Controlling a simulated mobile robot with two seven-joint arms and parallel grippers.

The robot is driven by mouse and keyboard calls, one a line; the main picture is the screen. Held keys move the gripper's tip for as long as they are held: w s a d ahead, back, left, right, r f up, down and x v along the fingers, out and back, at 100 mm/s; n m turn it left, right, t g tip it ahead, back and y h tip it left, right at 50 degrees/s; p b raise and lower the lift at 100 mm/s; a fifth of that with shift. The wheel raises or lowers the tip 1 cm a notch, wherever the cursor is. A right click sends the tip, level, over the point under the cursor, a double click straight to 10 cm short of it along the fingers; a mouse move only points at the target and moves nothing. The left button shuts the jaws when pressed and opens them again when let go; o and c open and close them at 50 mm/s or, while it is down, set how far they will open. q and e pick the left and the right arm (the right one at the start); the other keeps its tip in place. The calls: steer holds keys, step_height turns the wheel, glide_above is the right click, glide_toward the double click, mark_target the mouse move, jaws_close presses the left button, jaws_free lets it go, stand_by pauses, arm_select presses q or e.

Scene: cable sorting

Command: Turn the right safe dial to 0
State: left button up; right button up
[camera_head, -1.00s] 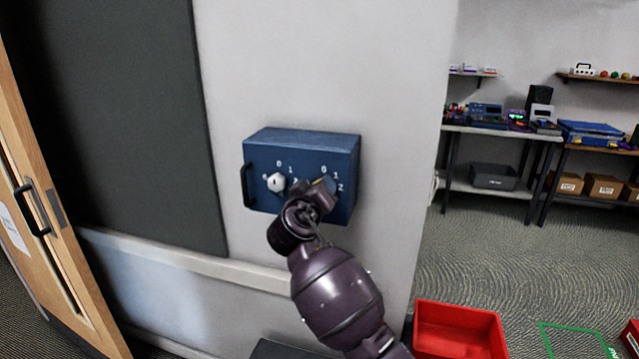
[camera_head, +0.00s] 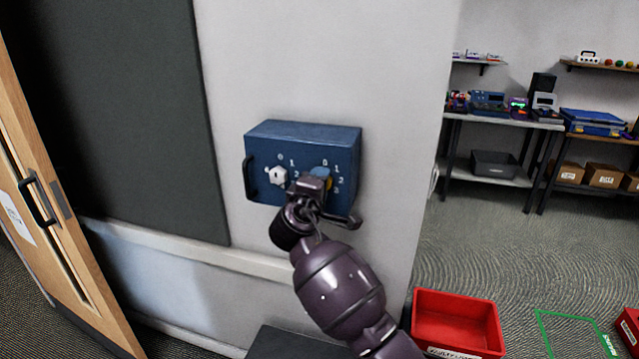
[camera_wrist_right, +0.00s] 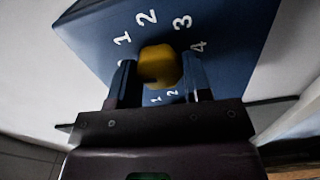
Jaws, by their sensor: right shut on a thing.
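A blue safe (camera_head: 290,133) is mounted on the white wall, with a black handle at its left. Its left dial (camera_head: 277,176) is white and has numbers around it. The right dial (camera_head: 329,184) is yellow and partly hidden by my right gripper in the head view. In the right wrist view the yellow dial (camera_wrist_right: 158,62) sits between the two fingers, with numbers 1, 2, 3 and 4 printed around it. My right gripper (camera_wrist_right: 160,82) is shut on this dial. The dial's exact pointing is hard to tell. My left gripper is not in view.
A dark board (camera_head: 120,110) hangs left of the safe, and a wooden door (camera_head: 65,230) stands at the far left. A red bin (camera_head: 455,322) is on the floor at the lower right. Shelves with equipment and boxes stand at the back right.

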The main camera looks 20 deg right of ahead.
steer(key=shift+n, duration=0.6)
steer(key=o, duration=0.9)
steer(key=shift+s+a, duration=0.1)
steer(key=b+v, duration=0.2)
steer(key=v, duration=0.8)
steer(key=shift+s+a, duration=0.2)
steer(key=shift+s, duration=0.05)
